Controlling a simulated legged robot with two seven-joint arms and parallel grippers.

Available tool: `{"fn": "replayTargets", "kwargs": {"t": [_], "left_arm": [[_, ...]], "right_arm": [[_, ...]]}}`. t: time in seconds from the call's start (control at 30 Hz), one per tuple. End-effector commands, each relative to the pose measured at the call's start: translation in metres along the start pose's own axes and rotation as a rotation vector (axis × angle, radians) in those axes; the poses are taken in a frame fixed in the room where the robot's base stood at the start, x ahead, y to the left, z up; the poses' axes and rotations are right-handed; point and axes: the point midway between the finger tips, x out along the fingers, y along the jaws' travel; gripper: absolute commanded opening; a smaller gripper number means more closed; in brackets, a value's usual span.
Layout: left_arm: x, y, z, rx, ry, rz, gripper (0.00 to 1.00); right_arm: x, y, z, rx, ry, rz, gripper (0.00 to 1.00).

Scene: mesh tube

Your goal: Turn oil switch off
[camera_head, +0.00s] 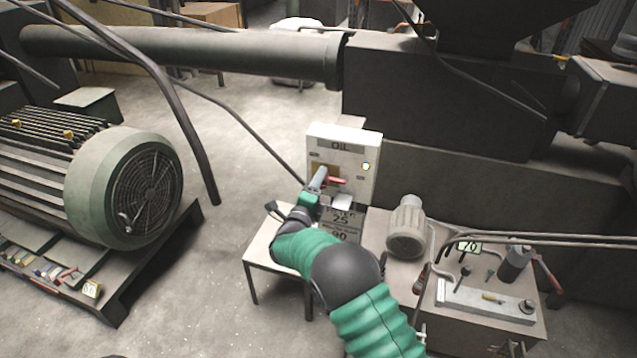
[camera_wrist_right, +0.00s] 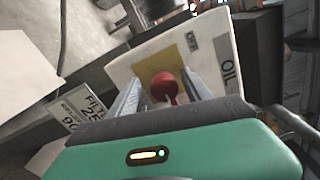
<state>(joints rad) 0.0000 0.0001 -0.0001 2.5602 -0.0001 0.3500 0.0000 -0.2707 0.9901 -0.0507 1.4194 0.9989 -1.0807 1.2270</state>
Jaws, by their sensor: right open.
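The white oil switch box (camera_head: 351,149), labelled OIL, stands upright near the middle of the head view. Its red switch handle (camera_head: 336,181) sits on a yellow plate on the front face. My right gripper (camera_head: 319,180) is at the front of the box, close to the handle. In the right wrist view the box (camera_wrist_right: 208,52) appears tilted, and the red handle (camera_wrist_right: 166,88) lies between the two open fingers of my right gripper (camera_wrist_right: 163,92). I cannot tell whether the fingers touch it. My left gripper is not in view.
A small light table (camera_head: 262,250) stands below the box. A large green motor (camera_head: 120,190) is on the left. A small motor (camera_head: 407,228) and a hydraulic unit (camera_head: 490,298) stand to the right. A long dark pipe (camera_head: 200,52) crosses behind. Floor is clear between the motor and table.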

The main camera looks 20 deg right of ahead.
Motion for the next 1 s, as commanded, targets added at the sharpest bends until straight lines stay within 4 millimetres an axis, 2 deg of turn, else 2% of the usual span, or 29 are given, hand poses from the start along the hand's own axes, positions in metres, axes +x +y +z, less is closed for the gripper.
{"fn": "replayTargets", "kwargs": {"t": [0.27, 0.37, 0.7, 0.73, 1.0], "left_arm": [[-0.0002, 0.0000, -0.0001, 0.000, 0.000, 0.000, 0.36], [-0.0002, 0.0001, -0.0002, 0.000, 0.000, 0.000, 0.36], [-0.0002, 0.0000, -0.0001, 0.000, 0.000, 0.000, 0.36], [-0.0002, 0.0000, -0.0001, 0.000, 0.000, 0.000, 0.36], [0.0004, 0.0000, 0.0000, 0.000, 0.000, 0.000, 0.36]], "right_arm": [[0.0048, -0.0009, -0.0022, 0.001, 0.001, 0.000, 0.57], [0.0044, -0.0005, -0.0013, 0.000, 0.001, 0.000, 0.47], [0.0031, 0.0006, 0.0003, -0.001, -0.002, 0.002, 0.02], [0.0029, 0.0007, 0.0005, -0.001, -0.002, 0.002, 0.00], [0.0018, 0.0021, 0.0018, -0.020, -0.005, 0.005, 0.00]]}}
